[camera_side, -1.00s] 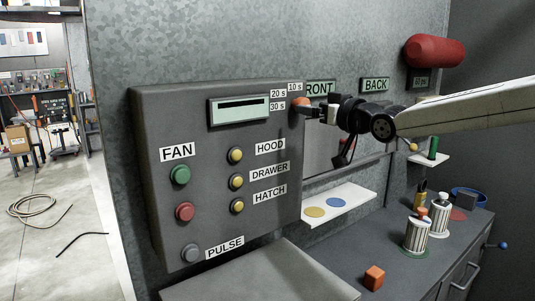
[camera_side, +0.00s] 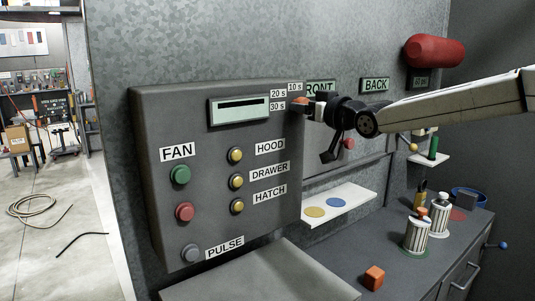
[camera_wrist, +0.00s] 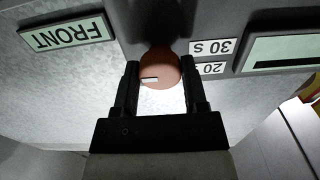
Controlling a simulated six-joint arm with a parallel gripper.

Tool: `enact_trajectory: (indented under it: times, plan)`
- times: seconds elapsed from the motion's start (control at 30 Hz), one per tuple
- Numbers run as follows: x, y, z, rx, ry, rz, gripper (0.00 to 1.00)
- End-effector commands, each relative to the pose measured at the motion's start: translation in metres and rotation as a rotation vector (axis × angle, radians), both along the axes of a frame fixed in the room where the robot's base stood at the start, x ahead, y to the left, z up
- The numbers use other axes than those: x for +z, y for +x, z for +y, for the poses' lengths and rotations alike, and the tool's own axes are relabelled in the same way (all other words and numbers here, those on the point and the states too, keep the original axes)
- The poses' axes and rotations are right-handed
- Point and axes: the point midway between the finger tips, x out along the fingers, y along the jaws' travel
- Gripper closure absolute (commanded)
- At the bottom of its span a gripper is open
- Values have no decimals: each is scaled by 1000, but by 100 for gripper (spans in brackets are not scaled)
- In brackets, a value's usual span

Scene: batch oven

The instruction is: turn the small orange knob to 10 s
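The small orange knob (camera_side: 299,101) is on the right side of the dark control panel, beside the labels 20 s (camera_side: 278,93), 10 s (camera_side: 295,87) and 30 s (camera_side: 277,106). In the wrist view the knob (camera_wrist: 165,67) carries a short white mark on its lower left part. The 30 s (camera_wrist: 212,47) and 20 s (camera_wrist: 210,68) labels show to its right; the 10 s label is not visible there. My gripper (camera_wrist: 160,68) has one finger on each side of the knob, apart, with the tips close to its edges. Contact cannot be made out.
The display (camera_side: 239,109) and several buttons are on the panel. The FRONT sign (camera_wrist: 67,34) is near the knob. A white shelf (camera_side: 350,205) projects below my arm. An orange cube (camera_side: 374,277) and two striped cylinders stand on the counter (camera_side: 335,250).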

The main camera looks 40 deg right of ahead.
Motion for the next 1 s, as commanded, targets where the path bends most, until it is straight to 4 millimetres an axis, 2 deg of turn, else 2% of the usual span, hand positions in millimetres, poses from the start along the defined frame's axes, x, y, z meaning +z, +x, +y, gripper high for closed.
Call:
enact_trajectory:
  times: [0.03,0.07,0.1,0.57,1.0]
  plan:
    - [0,0,0,0,0,0,90]
    - [0,0,0,1,0,0,100]
    - [0,0,0,1,0,0,100]
    - [0,0,0,0,-87,0,100]
    - [0,0,0,0,-423,0,100]
